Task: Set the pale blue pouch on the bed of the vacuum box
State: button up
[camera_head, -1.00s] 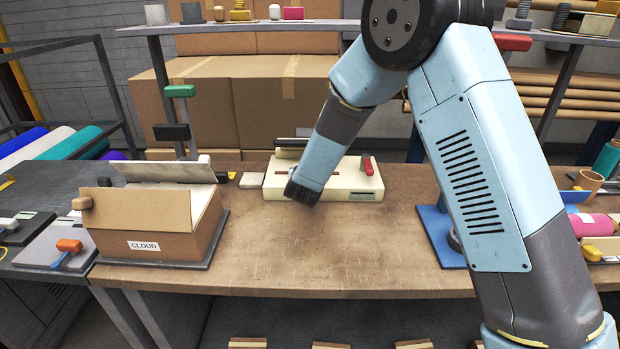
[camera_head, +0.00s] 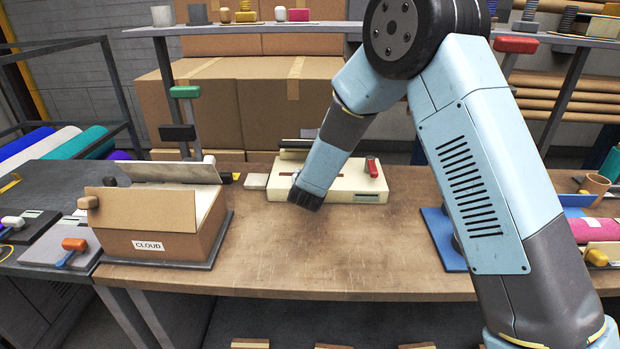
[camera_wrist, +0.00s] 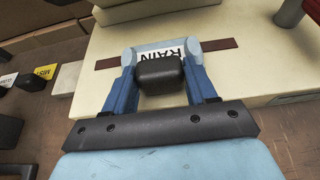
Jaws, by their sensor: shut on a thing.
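The vacuum box (camera_head: 345,180) is a cream box with a red lever at its right, at the back of the bench. In the wrist view its cream bed (camera_wrist: 245,72) has a dark brown strip across it. My gripper (camera_wrist: 162,74) is over the bed, its blue fingers shut around a black block. The pale blue pouch (camera_wrist: 128,56) shows just beyond this block, with a white label reading RAIN, across the strip. The block hides part of the pouch. I cannot tell whether the pouch touches the bed. In the head view my wrist hides the fingers and pouch.
An open cardboard carton (camera_head: 150,245) labelled CLOUD stands at the left of the bench. A blue plate (camera_head: 440,235) lies at the right, partly behind my arm. The bench's front middle is clear. A shelf (camera_head: 250,29) with small items runs above the back.

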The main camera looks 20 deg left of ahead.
jog(key=shift+f, duration=0.3)
jog(key=o, duration=1.4)
jog(key=shift+c, duration=0.2)
jog(key=v, duration=1.3)
jog(key=shift+s, duration=0.4)
jog(key=shift+d, duration=0.1)
